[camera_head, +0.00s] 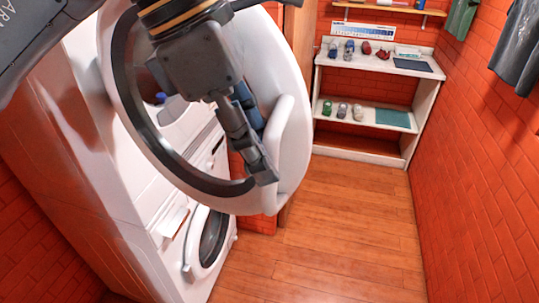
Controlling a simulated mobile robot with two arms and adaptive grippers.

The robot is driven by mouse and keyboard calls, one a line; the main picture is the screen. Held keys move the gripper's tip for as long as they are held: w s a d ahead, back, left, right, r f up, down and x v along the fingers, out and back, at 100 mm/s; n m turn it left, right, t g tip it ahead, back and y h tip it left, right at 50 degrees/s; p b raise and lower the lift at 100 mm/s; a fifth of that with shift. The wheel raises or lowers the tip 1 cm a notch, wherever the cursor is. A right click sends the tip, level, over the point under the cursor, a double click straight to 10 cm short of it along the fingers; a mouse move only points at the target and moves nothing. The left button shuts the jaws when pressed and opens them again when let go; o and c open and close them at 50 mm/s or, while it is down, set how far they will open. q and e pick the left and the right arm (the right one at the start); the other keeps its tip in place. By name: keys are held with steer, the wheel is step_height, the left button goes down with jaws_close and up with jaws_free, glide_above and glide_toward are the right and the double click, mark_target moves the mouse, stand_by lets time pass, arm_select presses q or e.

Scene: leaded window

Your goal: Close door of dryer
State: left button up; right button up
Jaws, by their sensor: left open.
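The dryer's round door (286,77) stands open, swung out from the white dryer (92,125) at the left. It has a white rim and a dark inner ring around its glass. My left gripper (262,172) hangs in front of the door, its fingers pointing down near the lower right of the dark ring. It is open and holds nothing that I can see. I cannot tell whether it touches the door. My arm hides the upper middle of the door. My right gripper is not in view.
A second white machine with a closed round door (212,238) stands below the dryer. A white shelf (330,150) with shoes and boxes stands against the back wall. Clothes (515,50) hang at the upper right. The wooden floor (345,235) is clear.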

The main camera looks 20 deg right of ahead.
mark_target(270, 201)
arm_select(q)
steer(key=shift+x, duration=1.55)
steer(key=shift+c, duration=0.2)
steer(key=shift+r, duration=0.1)
jaws_close()
